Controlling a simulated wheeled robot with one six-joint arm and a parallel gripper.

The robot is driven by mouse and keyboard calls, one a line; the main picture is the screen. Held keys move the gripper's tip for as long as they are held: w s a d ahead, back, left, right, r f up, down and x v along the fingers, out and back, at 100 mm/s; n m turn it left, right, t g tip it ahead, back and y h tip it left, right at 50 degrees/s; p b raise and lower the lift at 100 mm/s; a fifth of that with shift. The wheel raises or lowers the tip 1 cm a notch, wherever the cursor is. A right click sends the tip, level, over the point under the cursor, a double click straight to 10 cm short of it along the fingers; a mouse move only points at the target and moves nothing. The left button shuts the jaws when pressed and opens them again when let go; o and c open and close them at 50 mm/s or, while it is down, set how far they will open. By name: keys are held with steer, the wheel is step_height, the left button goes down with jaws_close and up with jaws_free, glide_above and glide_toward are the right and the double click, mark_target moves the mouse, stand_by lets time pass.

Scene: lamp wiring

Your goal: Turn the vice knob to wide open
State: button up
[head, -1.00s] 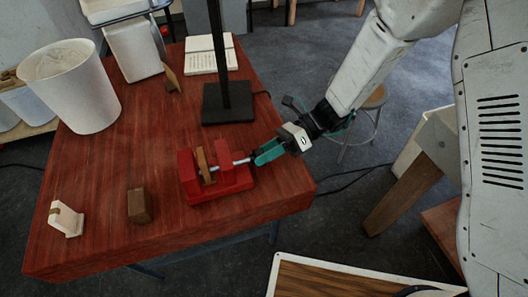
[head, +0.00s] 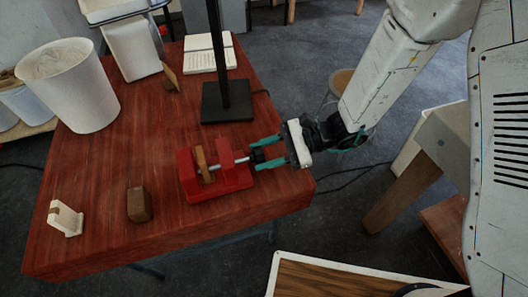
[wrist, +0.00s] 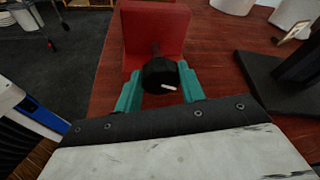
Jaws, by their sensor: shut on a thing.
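The red vice (head: 222,184) stands near the right edge of the red-brown table, with a wooden piece (head: 203,164) upright between its jaws. A metal screw runs from the vice to the black knob (head: 257,155) on its right side. My gripper (head: 266,152) comes from the right, its two teal fingers one on each side of the knob. In the wrist view, the gripper (wrist: 160,88) is shut on the round black knob (wrist: 158,72), whose white mark points to the lower right. The red vice body (wrist: 155,28) is behind the knob.
A black lamp post on a square base (head: 227,101) stands behind the vice. A white shade (head: 75,90), an open book (head: 210,53), a brown block (head: 139,205) and a small white part (head: 65,218) are also on the table.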

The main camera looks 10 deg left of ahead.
steer(key=n+t+y, duration=0.1)
steer(key=n, duration=0.2)
stand_by(0.6)
steer(key=o, duration=1)
steer(key=shift+c, duration=0.2)
steer(key=v, duration=0.8)
steer(key=shift+f, duration=0.15)
steer(key=shift+s+a, duration=0.1)
steer(key=shift+a, duration=0.05)
